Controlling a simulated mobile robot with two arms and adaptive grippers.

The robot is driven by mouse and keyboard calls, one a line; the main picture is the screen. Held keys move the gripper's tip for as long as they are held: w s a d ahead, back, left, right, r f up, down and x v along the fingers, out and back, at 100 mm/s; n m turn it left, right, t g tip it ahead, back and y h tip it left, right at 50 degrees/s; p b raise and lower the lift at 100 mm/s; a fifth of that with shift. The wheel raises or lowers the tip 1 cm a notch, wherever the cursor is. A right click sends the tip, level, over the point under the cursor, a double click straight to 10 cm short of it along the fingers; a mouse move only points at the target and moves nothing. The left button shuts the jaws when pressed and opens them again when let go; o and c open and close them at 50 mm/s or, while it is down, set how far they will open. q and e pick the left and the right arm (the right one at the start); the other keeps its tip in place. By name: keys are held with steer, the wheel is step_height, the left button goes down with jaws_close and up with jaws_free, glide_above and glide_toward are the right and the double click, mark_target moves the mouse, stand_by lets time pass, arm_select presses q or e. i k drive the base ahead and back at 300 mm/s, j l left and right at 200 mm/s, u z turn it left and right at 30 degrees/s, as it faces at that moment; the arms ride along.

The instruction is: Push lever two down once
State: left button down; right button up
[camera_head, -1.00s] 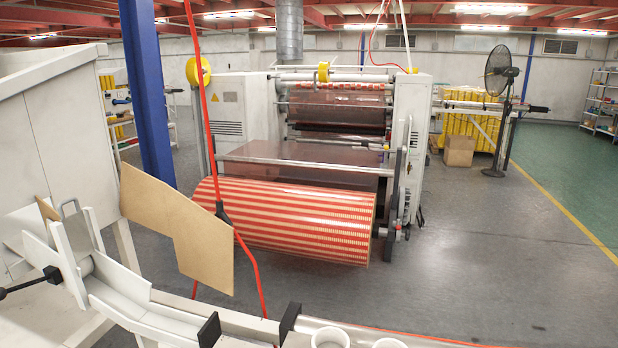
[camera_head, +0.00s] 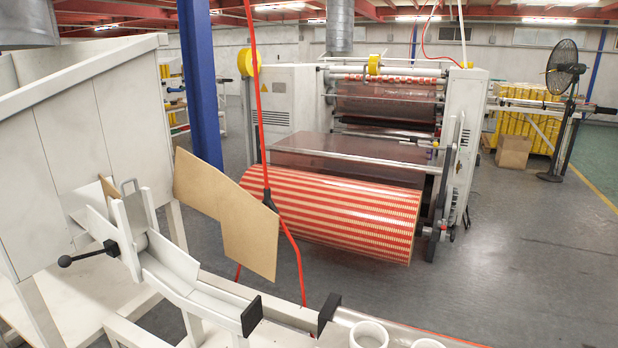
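A lever with a round black knob (camera_head: 65,261) sticks out to the left from the white metal chute (camera_head: 168,268) at the lower left. Its black rod lies nearly level, tilted slightly, with the knob end lower. No marking shows whether it is lever two, and I make out no other lever clearly. Neither of my grippers is in view.
A white cabinet (camera_head: 85,135) stands behind the chute. A brown board (camera_head: 235,215) and a red cable (camera_head: 290,245) hang beyond it. White tape rolls (camera_head: 368,335) sit at the bottom edge. A striped red roll (camera_head: 345,215) and open grey floor (camera_head: 540,270) lie beyond.

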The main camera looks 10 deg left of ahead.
mark_target(64, 261)
steer(key=u, duration=1.55)
